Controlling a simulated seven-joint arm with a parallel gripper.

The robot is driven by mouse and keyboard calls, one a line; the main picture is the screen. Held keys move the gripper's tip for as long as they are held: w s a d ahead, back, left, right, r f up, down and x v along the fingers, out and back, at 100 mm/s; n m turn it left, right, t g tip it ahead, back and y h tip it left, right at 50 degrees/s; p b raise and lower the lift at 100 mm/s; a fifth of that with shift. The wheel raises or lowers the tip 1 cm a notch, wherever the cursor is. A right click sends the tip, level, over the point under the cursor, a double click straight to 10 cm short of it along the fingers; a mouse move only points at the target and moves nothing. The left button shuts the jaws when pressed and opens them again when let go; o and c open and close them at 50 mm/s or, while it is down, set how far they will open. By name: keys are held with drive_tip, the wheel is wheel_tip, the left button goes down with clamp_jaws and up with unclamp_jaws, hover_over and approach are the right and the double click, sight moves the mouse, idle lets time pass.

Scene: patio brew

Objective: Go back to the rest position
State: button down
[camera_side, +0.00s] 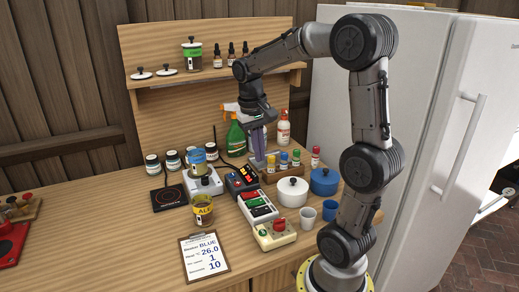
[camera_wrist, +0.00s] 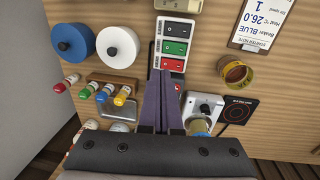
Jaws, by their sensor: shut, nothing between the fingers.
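My gripper (camera_side: 257,158) is held above the wooden bench, pointing down beside the row of small vials. In the wrist view my gripper (camera_wrist: 166,75) shows two purple-grey fingers with their tips together and nothing between them. Below the fingertips is a switch box (camera_side: 258,207) with red and green panels; it also shows in the wrist view (camera_wrist: 175,47). A dark box with red displays (camera_side: 242,178) stands just behind it. The fingers partly hide what lies under them.
A beaker on a stirrer (camera_side: 199,160), an amber jar (camera_side: 202,210), a clipboard (camera_side: 205,256), a white pot (camera_side: 292,191), a blue pot (camera_side: 324,181) and spray bottles (camera_side: 236,135) crowd around. A shelf (camera_side: 214,73) stands behind. The bench's left side has free room.

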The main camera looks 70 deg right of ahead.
drive_tip(key=shift+r, duration=0.4)
drive_tip(key=s+a+r+n+t, duration=0.3)
drive_tip(key=a+r+n, duration=0.15)
drive_tip(key=a, duration=0.65)
drive_tip(key=s+a+f+n+t+y, duration=0.1)
drive_tip(key=s+a+f+n+t, duration=0.2)
drive_tip(key=a, duration=0.4)
drive_tip(key=s+n, duration=0.1)
drive_tip(key=s, duration=0.1)
drive_tip(key=shift+s+f+t, duration=0.3)
drive_tip(key=shift+f, duration=0.1)
drive_tip(key=shift+n, duration=0.25)
